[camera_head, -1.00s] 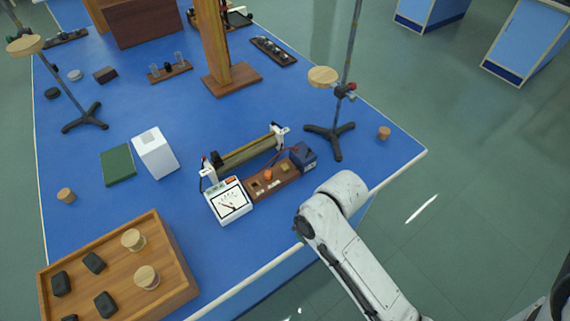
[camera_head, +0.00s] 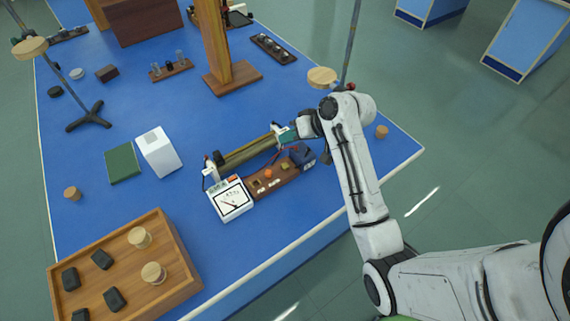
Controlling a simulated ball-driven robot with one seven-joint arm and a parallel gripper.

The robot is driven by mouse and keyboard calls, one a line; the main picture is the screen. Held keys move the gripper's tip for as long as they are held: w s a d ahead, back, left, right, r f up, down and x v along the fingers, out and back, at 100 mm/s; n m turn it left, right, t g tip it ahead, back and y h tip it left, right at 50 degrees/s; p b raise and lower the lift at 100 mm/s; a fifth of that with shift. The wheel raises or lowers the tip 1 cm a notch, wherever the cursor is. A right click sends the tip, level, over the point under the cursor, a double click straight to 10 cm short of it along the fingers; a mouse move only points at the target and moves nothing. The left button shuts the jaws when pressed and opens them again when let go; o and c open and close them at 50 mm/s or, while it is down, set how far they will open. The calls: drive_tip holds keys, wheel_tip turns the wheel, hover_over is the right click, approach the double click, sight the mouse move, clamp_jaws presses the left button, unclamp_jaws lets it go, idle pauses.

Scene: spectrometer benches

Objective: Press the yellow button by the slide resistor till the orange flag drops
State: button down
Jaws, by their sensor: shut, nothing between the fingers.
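The slide resistor (camera_head: 247,152), a long dark-gold tube between white end brackets, lies across the blue bench. In front of it is a small wooden board (camera_head: 272,179) with a round orange piece (camera_head: 269,174) and a small yellowish piece (camera_head: 257,182); at this size I cannot tell which is the button. A white meter (camera_head: 232,200) stands at the board's left end, with an orange-red patch on its top edge that may be the flag. My gripper (camera_head: 287,135) is shut and empty at the resistor's right end, above and behind the board; contact is unclear.
A dark blue box (camera_head: 302,156) sits at the board's right end, partly near my arm. A stand with a wooden disc (camera_head: 322,76) rises behind my arm. A white box (camera_head: 159,152) and wooden tray (camera_head: 126,262) are to the left. Bench in front of the board is clear.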

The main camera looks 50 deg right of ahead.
drive_tip(key=b, duration=0.7)
hover_over(289, 165)
wheel_tip(289, 165, down, 7)
drive_tip(key=shift+a, duration=0.1)
drive_tip(key=shift+f+b, duration=0.5)
drive_tip(key=shift+f, duration=0.45)
drive_tip(key=shift+f, duration=0.1)
idle(1.0)
drive_tip(key=shift+f, duration=0.3)
drive_tip(key=shift+f, duration=0.45)
idle(0.7)
drive_tip(key=shift+r, duration=0.15)
drive_tip(key=shift+r+p, duration=0.75)
drive_tip(key=shift+p, duration=0.15)
